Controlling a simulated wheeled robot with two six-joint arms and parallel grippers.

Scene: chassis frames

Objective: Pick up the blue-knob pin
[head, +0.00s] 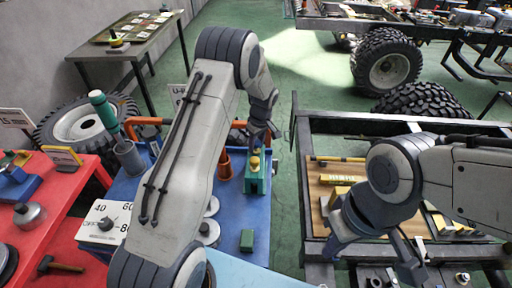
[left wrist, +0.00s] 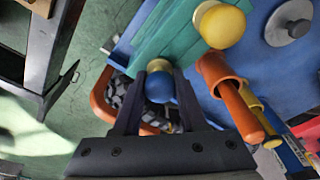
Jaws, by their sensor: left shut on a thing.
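The blue-knob pin (left wrist: 160,87) shows its round blue knob between the two fingers of my left gripper (left wrist: 160,95) in the left wrist view. My left gripper is shut on this knob, at the end of a teal block (left wrist: 165,40). A yellow knob (left wrist: 222,25) stands on the same block beside it. In the head view my left gripper (head: 262,136) is at the far end of the green block (head: 255,182), and the blue knob is hidden there. My right gripper (head: 376,255) hangs over the black frame at the right; its jaw opening is unclear.
An orange cup (left wrist: 215,68) with an orange-handled item stands close beside the block on the blue table (head: 230,232). A dial gauge (head: 105,222) and a red table (head: 50,240) are at the left. The black chassis frame (head: 300,150) is at the right, with green floor between.

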